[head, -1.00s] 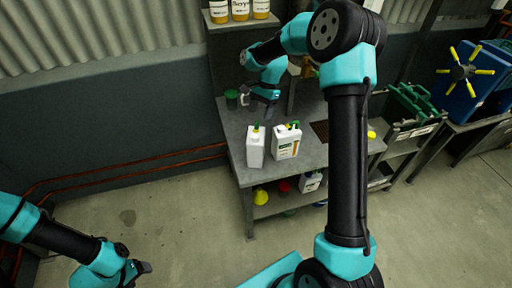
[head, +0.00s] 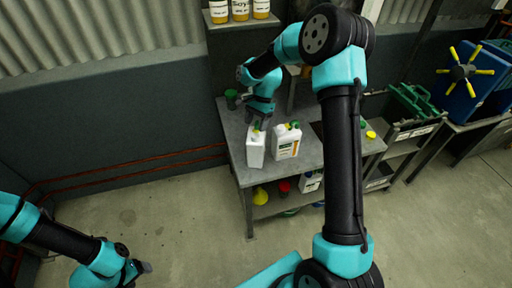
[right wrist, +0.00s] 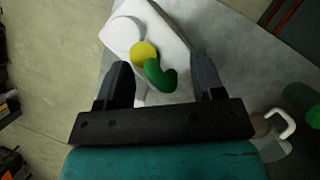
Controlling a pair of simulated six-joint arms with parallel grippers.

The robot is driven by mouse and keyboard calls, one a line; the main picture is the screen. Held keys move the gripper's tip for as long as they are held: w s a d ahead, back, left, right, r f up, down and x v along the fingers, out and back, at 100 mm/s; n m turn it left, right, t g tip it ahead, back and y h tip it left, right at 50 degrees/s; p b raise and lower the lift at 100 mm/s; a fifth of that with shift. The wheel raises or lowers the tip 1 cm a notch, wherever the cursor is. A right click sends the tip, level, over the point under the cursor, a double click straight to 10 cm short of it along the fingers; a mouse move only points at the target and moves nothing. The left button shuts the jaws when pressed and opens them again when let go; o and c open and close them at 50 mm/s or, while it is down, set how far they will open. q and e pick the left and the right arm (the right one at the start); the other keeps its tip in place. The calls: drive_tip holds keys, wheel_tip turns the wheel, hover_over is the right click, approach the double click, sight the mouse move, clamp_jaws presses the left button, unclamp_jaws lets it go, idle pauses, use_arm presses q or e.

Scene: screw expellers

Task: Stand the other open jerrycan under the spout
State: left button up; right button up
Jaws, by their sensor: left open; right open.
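Two white jerrycans stand upright side by side on the grey workbench (head: 235,130). The left jerrycan (head: 255,153) shows a plain side; the right jerrycan (head: 286,146) has a printed label and green and yellow parts on top. My right gripper (head: 257,122) is open, just above the left jerrycan. In the right wrist view, a white jerrycan (right wrist: 172,35) lies beyond my open fingers (right wrist: 162,78), with a yellow piece (right wrist: 144,54) and a curved green piece (right wrist: 160,76) on top, between the fingertips. The spout is hidden or unclear behind my right arm. My left gripper (head: 142,268) is open over the floor, away from the bench.
A green cup (head: 231,98) stands at the bench's back left; a pale handle (right wrist: 284,124) shows near it in the right wrist view. A shelf below the bench holds a yellow funnel (head: 260,196) and another white container (head: 310,182). A dark grate (head: 318,130) lies right of the jerrycans.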

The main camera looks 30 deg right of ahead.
clamp_jaws()
idle(0.4)
idle(0.9)
